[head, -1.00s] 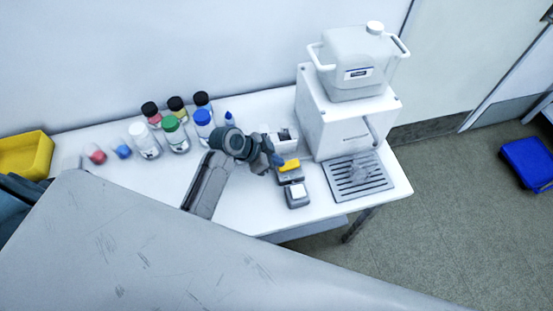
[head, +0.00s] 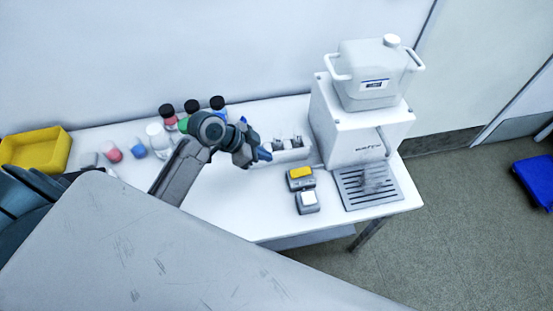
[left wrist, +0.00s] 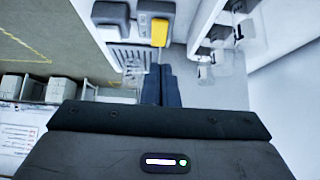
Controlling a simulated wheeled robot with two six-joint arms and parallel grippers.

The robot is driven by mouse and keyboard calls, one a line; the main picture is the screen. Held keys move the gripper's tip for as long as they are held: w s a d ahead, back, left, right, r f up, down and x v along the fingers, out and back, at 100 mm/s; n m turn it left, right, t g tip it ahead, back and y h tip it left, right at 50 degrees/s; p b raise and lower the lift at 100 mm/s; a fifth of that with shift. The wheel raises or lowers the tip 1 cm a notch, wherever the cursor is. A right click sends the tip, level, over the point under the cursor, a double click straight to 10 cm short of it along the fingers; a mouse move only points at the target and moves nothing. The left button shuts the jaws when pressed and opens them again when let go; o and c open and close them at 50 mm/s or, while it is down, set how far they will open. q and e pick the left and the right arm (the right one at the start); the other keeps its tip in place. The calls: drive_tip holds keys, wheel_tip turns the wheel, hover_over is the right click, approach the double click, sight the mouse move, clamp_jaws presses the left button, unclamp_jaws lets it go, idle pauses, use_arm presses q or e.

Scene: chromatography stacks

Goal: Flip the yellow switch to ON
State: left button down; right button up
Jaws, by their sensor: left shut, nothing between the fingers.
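The yellow switch (head: 300,172) is a yellow rocker on a small grey box near the front of the white table. It also shows in the left wrist view (left wrist: 159,32), just beyond my fingertips. Which way the rocker is tilted is too small to tell. My left gripper (head: 263,154) is shut and empty, to the left of the yellow switch and apart from it in the head view. Its dark fingers (left wrist: 161,76) point toward the switch in the left wrist view. My right gripper is in neither view.
A white switch (head: 308,198) stands just in front of the yellow one. A drip grate (head: 366,184) and a white machine (head: 357,130) stand to the right. A white rack (head: 291,151) is behind; bottles (head: 192,107) stand behind my arm.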

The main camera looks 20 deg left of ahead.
use_arm(q)
drive_tip(key=shift+v, duration=1)
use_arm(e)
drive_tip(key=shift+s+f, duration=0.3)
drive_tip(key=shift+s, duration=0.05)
use_arm(q)
drive_tip(key=shift+s+f, duration=0.15)
drive_tip(key=shift+s, duration=0.05)
